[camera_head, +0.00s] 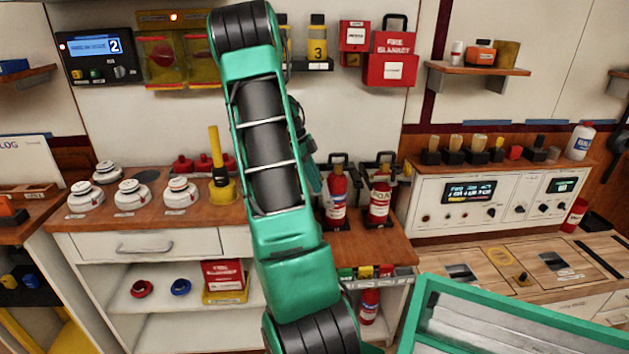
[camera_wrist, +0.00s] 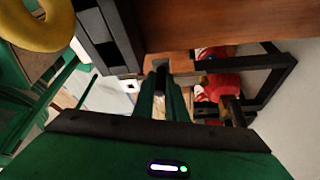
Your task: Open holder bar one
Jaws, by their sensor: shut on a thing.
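Two red fire extinguishers stand in black holders on the wooden counter in the head view, a left one (camera_head: 336,200) and a right one (camera_head: 380,198). My gripper (camera_wrist: 165,88) has its green fingers close together in the wrist view, shut on a thin dark piece that seems to be holder bar one. A red extinguisher (camera_wrist: 218,86) and a black holder frame (camera_wrist: 286,72) lie just right of the fingers there. In the head view my arm hides most of the gripper, beside the left holder. No holder number is readable, and the bar's angle is unclear.
A yellow funnel-like tool (camera_head: 221,185) and several white round detectors (camera_head: 131,195) stand on the counter at left. A yellow ring (camera_wrist: 38,28) fills the top left of the wrist view. A grey control panel (camera_head: 470,205) stands at right.

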